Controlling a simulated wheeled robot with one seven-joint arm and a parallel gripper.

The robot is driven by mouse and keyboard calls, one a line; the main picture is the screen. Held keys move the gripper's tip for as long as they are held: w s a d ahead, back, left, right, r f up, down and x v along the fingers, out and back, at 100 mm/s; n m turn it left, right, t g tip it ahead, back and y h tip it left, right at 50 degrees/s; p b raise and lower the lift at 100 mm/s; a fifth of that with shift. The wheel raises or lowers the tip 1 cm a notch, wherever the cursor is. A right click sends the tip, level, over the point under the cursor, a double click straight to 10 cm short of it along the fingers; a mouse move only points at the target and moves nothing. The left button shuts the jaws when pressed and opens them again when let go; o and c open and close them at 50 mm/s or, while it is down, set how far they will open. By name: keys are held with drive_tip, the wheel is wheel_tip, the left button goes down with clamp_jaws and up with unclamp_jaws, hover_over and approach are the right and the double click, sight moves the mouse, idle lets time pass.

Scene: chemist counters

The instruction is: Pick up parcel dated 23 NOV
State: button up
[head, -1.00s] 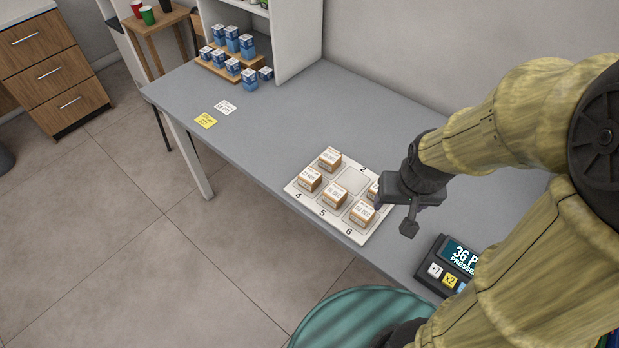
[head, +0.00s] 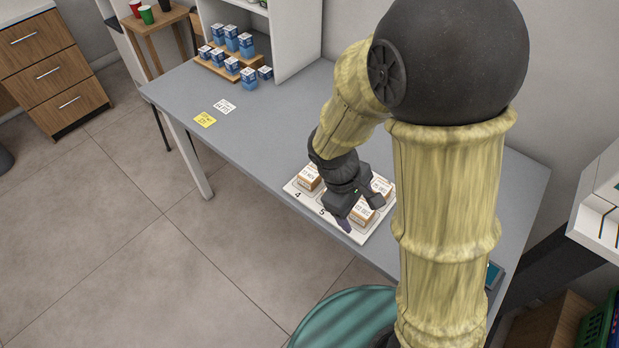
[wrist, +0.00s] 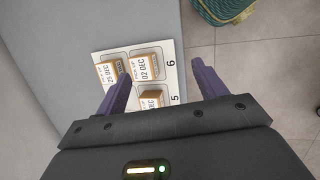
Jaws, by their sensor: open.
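The white numbered tray (head: 293,187) lies on the grey counter and holds several small brown parcels with white date labels. In the wrist view, a parcel marked 02 DEC (wrist: 149,66) sits in slot 6. Next to it is another DEC parcel (wrist: 109,73), its day number unclear. The slot 5 parcel (wrist: 150,101) is partly hidden by the gripper. The slot 4 parcel (head: 308,178) shows in the head view, its date too small to read. I cannot make out a 23 NOV label.
Blue and white boxes (head: 232,65) stand on a wooden step at the counter's back left. A yellow note (head: 205,119) and a white note (head: 224,106) lie in front. A teal round seat (head: 345,320) is by the counter's front edge. The counter's middle is clear.

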drive_tip(key=w+a+f+n+t+h, duration=0.1)
drive_tip(key=a+n+t+h, duration=0.1)
drive_tip(key=a+n+t, duration=0.3)
drive_tip(key=w+a+f+n+t+h, duration=0.1)
drive_tip(key=a+n+t, duration=0.5)
drive_tip(key=a+n, duration=0.7)
drive_tip(key=a+h, duration=0.1)
drive_tip(key=a, duration=0.2)
drive_tip(key=shift+a+f+b, duration=0.2)
drive_tip(key=shift+f+b, duration=0.1)
drive_tip(key=shift+f, duration=0.1)
approach(308, 175)
drive_tip(key=x, duration=0.4)
drive_tip(key=shift+w+a+p, duration=0.15)
drive_tip(key=shift+a+p, duration=0.05)
drive_tip(key=shift+p, duration=0.2)
drive_tip(key=p+x, duration=0.1)
drive_tip(key=x, duration=0.4)
drive_tip(key=shift+d, duration=0.25)
